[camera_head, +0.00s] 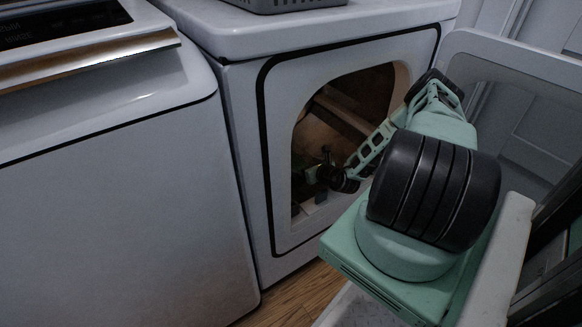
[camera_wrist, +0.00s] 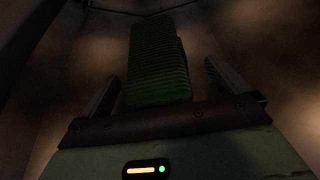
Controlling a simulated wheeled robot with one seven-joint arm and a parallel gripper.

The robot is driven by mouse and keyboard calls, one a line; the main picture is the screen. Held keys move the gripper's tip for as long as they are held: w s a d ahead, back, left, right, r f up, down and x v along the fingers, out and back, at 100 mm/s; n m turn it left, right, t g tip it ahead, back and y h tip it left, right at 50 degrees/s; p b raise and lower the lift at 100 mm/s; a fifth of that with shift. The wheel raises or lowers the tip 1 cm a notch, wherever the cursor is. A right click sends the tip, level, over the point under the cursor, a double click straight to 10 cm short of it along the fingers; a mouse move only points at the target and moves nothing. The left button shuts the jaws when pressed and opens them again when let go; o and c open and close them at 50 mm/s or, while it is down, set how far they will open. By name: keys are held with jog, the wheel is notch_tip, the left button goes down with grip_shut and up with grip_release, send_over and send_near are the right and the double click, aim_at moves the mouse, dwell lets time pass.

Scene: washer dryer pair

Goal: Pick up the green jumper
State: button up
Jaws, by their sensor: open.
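The green jumper (camera_wrist: 158,62) shows in the wrist view as a folded, ribbed green bundle, straight ahead of my gripper (camera_wrist: 168,85). The two fingers stand apart, one on each side of the jumper's near end, and are not closed on it. I cannot tell how far the fingertips are from the cloth. In the head view, my arm reaches through the round door opening of the dryer (camera_head: 345,60), and my gripper (camera_head: 322,176) is a dark shape inside the drum. The jumper cannot be made out in the head view.
The dryer's door (camera_head: 520,65) stands open to the right, close beside my arm. The opening's rim surrounds the arm. A white washer (camera_head: 110,200) stands at the left. A grey basket (camera_head: 285,4) sits on top of the dryer. The drum is dim.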

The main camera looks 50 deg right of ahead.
aim_at(296, 162)
jog(key=x, duration=0.1)
jog(key=b+x, duration=0.1)
jog(key=x, duration=0.1)
jog(key=b+x, duration=0.1)
jog(key=x, duration=0.1)
jog(key=shift+w+a+r, duration=0.2)
jog(key=shift+w+a, duration=0.05)
jog(key=shift+a, duration=0.05)
jog(key=c, duration=1.3)
